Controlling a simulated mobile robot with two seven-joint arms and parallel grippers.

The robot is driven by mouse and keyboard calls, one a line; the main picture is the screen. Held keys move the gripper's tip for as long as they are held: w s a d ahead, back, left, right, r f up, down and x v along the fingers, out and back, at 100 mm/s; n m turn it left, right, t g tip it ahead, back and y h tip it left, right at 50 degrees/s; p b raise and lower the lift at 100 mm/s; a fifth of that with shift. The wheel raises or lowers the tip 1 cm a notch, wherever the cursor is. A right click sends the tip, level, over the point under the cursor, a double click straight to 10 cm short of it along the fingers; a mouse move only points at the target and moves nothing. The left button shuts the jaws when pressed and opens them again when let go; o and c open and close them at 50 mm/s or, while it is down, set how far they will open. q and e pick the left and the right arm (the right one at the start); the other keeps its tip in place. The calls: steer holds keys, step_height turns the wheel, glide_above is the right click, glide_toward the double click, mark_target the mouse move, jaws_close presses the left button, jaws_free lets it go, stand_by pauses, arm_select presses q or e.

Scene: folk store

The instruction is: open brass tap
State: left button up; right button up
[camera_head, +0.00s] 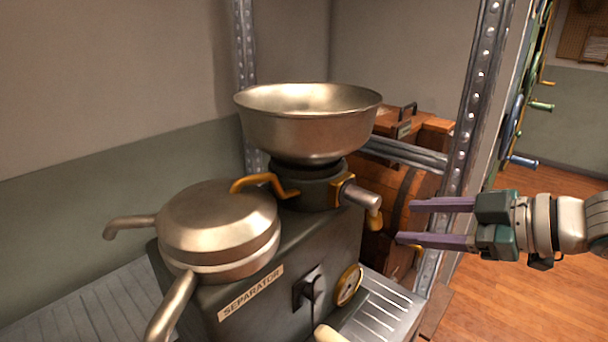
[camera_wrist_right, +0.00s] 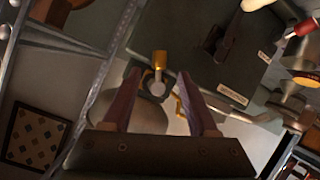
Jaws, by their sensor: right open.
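The brass tap (camera_head: 345,188) sits on the dark neck under a wide metal bowl (camera_head: 310,120) on the separator (camera_head: 290,275). A steel barrel sticks out from its brass collar to the right, with a brass piece hanging at its end. A bent brass lever (camera_head: 265,184) shows on the neck's left side. My right gripper (camera_head: 405,220) is open and empty, just right of the barrel's end, its purple fingers pointing left. In the right wrist view, the tap (camera_wrist_right: 159,60) shows between the open fingertips (camera_wrist_right: 158,76); I see no contact. My left gripper is out of view.
A lidded metal vessel (camera_head: 220,225) with two spouts stands left of the bowl. A riveted metal post (camera_head: 472,110) rises behind the right gripper. Open floor (camera_head: 540,300) lies at the right.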

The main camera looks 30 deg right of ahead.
steer(key=shift+v, duration=0.95)
